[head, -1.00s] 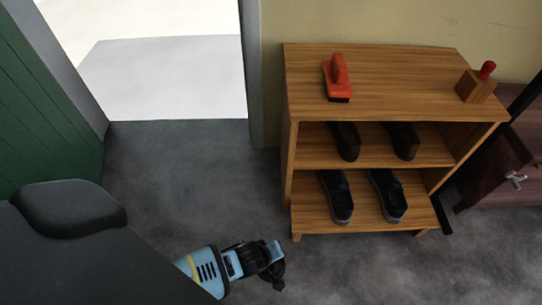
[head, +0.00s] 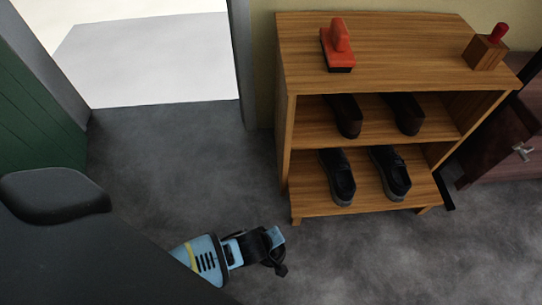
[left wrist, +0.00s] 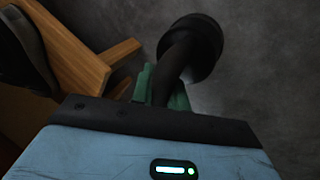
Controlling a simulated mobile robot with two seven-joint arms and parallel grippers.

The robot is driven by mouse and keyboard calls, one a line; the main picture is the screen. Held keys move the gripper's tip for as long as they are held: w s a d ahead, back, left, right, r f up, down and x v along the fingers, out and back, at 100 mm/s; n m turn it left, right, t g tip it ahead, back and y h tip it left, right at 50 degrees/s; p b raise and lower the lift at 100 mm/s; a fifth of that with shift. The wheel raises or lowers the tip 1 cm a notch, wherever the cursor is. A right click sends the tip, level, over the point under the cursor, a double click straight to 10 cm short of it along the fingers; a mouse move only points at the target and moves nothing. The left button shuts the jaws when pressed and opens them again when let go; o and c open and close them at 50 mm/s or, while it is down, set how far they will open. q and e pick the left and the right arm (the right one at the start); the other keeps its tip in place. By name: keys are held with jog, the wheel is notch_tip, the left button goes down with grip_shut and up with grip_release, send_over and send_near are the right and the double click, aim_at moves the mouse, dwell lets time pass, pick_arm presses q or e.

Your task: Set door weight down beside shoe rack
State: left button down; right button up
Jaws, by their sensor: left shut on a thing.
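My left gripper (left wrist: 163,88) has green fingers shut on the dark handle of the door weight (left wrist: 196,42), which ends in a thick round black head. In the left wrist view the weight is over grey floor, to the right of the wooden shoe rack's corner and foot; I cannot tell whether it touches the floor. In the head view, my left arm reaches in low, in front of and left of the shoe rack (head: 365,65); the fingers cannot be made out there. The rack also shows in the left wrist view (left wrist: 75,50). My right gripper is not in view.
The rack holds several dark shoes (head: 338,178), a red-handled brush (head: 338,46) and a wooden block with a red top (head: 486,48). A dark reddish cabinet (head: 500,140) stands to the right. Grey floor (head: 170,165) is clear left of the rack, towards the open doorway.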

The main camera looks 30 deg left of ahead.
pick_arm(q)
jog(key=shift+w+d+r, duration=0.1)
jog(key=shift+w+r, duration=0.05)
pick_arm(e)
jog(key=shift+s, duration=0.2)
pick_arm(q)
jog(key=shift+f, duration=0.2)
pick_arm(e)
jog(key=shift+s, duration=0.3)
pick_arm(q)
jog(key=c, duration=1.4)
grip_release()
jog(key=shift+o, duration=0.2)
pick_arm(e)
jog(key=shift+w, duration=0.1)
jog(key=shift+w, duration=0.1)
